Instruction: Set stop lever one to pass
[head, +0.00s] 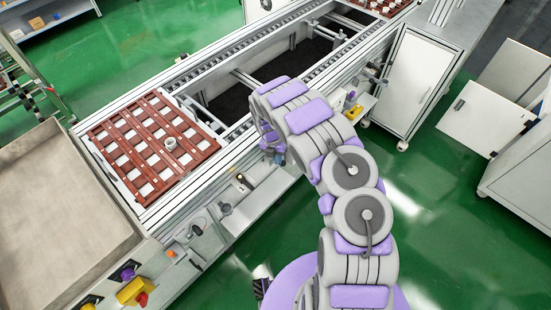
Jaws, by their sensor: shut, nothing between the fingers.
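My gripper (277,157) shows small and partly hidden beneath the arm's wrist, at the front side of the conveyor (216,62). It is shut and empty, low beside the front rail. Small fittings sit along that rail left of my gripper: a light one (241,179) and a grey rounded one (224,208). Another yellow and dark fitting (352,107) is right of my arm. I cannot tell which of these is stop lever one, nor its setting. The wrist hides the rail right behind it.
A yellow-and-red switch box (136,291) is at lower left. A white cabinet (411,78) stands right of my arm. Green floor (440,215) is free at right.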

